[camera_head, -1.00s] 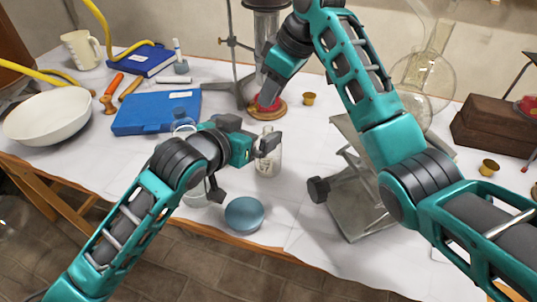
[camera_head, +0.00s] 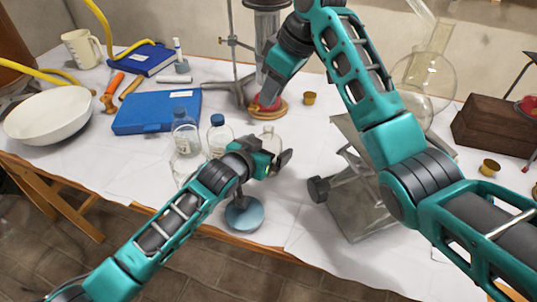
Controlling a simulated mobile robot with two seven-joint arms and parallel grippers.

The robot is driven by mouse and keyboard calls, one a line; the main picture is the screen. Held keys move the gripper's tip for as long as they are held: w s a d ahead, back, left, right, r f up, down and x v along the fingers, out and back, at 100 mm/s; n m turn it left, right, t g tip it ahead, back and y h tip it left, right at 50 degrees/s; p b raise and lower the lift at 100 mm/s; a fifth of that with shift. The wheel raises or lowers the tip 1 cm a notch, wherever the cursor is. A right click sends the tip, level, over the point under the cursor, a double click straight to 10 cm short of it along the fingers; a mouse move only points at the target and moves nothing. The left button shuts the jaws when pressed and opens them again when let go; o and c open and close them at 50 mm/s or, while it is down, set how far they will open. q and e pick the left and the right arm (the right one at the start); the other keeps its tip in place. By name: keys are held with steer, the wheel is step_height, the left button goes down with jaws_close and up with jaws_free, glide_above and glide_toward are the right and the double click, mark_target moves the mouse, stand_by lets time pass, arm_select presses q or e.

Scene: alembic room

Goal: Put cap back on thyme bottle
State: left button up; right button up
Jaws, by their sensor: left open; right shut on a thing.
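A clear glass bottle without a cap (camera_head: 268,137) stands upright on the white-covered table; its lower part is hidden behind my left gripper. I cannot read its label. My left gripper (camera_head: 268,174) is open and empty in front of the bottle; I cannot tell if they touch. My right gripper (camera_head: 268,93) points down beyond the bottle, near a round wooden base. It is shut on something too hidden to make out. Two clear bottles with blue caps, one at the left (camera_head: 185,138) and one nearer the gripper (camera_head: 219,131), stand left of it.
A blue round object (camera_head: 244,216) lies near the front edge. A grey lab jack (camera_head: 354,205) stands at the right, partly behind my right arm. A blue case (camera_head: 156,112), a white bowl (camera_head: 48,117) and a small brown cup (camera_head: 309,98) are also on the table.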

arm_select(q)
steer(key=shift+w+d+f, duration=0.1)
steer(key=shift+w+d, duration=0.1)
steer(key=shift+w, duration=0.05)
steer(key=c, duration=1.5)
arm_select(e)
glide_above(270, 128)
steer(key=shift+s+d+f, duration=0.1)
steer(key=shift+d+f, duration=0.15)
steer(key=shift+f, duration=1.05)
steer(key=shift+s+d+f, duration=0.1)
steer(key=shift+d+f, duration=0.1)
steer(key=shift+f, duration=1.05)
steer(key=shift+f, duration=0.1)
steer(key=shift+f, duration=0.8)
steer(key=shift+f, duration=0.65)
arm_select(q)
jaws_close()
arm_select(e)
steer(key=o, duration=1)
